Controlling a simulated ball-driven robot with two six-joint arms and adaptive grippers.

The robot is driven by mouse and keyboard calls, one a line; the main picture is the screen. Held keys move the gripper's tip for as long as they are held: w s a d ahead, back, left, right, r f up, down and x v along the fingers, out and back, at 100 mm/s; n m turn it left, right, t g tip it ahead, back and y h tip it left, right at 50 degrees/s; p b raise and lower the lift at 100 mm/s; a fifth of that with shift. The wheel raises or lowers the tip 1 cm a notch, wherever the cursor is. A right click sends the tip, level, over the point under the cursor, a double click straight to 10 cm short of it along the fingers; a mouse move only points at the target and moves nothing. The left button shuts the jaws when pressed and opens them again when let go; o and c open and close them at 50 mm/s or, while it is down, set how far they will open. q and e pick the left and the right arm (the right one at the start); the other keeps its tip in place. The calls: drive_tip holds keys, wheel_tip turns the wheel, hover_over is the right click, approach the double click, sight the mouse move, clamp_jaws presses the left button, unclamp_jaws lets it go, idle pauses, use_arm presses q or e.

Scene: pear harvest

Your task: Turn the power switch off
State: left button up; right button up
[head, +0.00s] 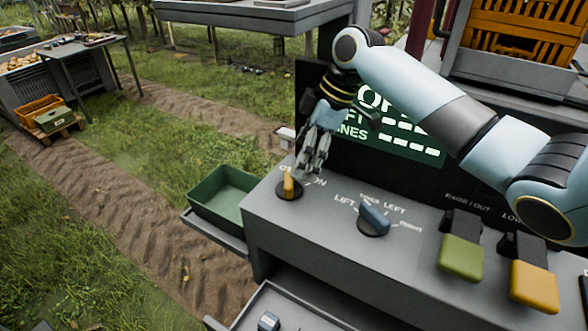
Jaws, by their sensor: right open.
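The power switch (289,184) is a small yellow-orange knob on a dark round base, at the left end of the grey control panel (300,222). An "ON" label shows to its right and a partly hidden label starting with "O" to its upper left. I cannot tell for sure which label the knob points to. My right gripper (312,160) comes in from the upper right, fingers pointing down. It is open and empty, just behind and slightly right of the knob, seemingly not touching it. My left gripper is not in view.
A blue-grey selector knob (374,217) stands right of the switch. Green (461,257) and yellow (534,286) levers are farther right. A dark display (415,150) stands behind the panel, partly covered by my right arm. A green bin (225,198) sits left of the panel.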

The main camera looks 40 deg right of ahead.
drive_tip(key=v, duration=0.5)
drive_tip(key=shift+d+r, duration=0.1)
drive_tip(key=shift+r, duration=0.2)
